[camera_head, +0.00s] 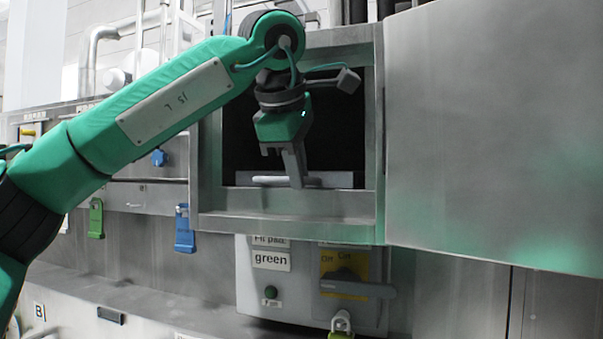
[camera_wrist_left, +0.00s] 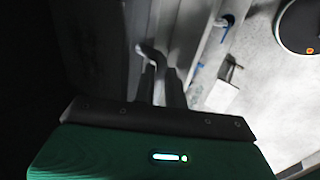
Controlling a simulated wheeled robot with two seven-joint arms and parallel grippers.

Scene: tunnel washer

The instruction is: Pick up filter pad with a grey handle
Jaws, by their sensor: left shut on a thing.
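The filter pad (camera_head: 343,180) shows as a pale, flat slab at the bottom of the square opening in the machine, with its grey handle (camera_head: 268,180) along the front. My left gripper (camera_head: 293,180) reaches down in front of the opening and is shut on the handle. In the left wrist view the handle (camera_wrist_left: 147,50) shows as a light bent bar at the fingertips of my left gripper (camera_wrist_left: 160,75). Most of the pad is hidden by the dark inside and the frame. My right gripper is not in view.
The metal frame (camera_head: 285,226) surrounds the opening closely. A large open metal door (camera_head: 490,130) stands to its right. Below are a control box (camera_head: 255,285) with a "green" label and a rotary switch (camera_head: 345,280). Blue (camera_head: 184,230) and green (camera_head: 96,218) hooks hang at left.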

